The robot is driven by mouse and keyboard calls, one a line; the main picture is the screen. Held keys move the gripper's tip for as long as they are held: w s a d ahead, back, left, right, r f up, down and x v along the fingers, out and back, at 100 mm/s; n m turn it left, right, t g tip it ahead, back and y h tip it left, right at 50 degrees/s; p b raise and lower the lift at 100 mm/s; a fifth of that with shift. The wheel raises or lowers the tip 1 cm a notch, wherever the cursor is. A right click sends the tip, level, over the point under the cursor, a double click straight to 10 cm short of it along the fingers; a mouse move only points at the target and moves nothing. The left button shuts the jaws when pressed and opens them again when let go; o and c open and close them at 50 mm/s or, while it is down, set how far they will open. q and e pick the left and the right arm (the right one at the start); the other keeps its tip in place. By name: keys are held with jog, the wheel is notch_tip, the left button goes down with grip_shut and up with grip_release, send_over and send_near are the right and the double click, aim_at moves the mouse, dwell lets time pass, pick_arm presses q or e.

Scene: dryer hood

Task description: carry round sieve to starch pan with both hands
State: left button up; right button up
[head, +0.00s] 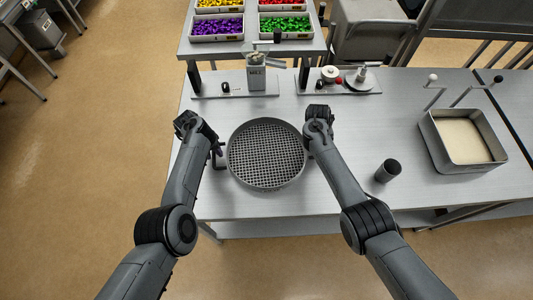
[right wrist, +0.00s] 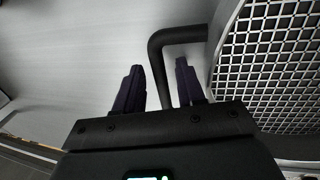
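The round sieve (head: 266,153), grey with a mesh bottom, lies on the table between my two arms. Its rim and mesh also show at the right of the right wrist view (right wrist: 280,55). My left gripper (head: 217,150) is at the sieve's left side by a dark handle; whether its fingers are closed is too small to tell. In the right wrist view, my right gripper (right wrist: 158,65) is open, its fingers on either side of the sieve's black bent handle (right wrist: 158,60), with gaps visible. The starch pan (head: 463,138), a square metal tray with pale filling, stands at the right.
A dark cylinder (head: 388,170) stands between the sieve and the pan.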

pick_arm(q)
jog(key=shift+d+f, duration=0.15)
jog(key=shift+f, duration=0.25)
pick_arm(e)
jog(key=shift+f, duration=0.45)
pick_arm(q)
jog(key=shift+c, duration=0.4)
pick_arm(e)
jog(key=shift+c, duration=0.3)
pick_arm(q)
grip_shut()
pick_arm(e)
grip_shut()
jog(key=shift+r, duration=0.1)
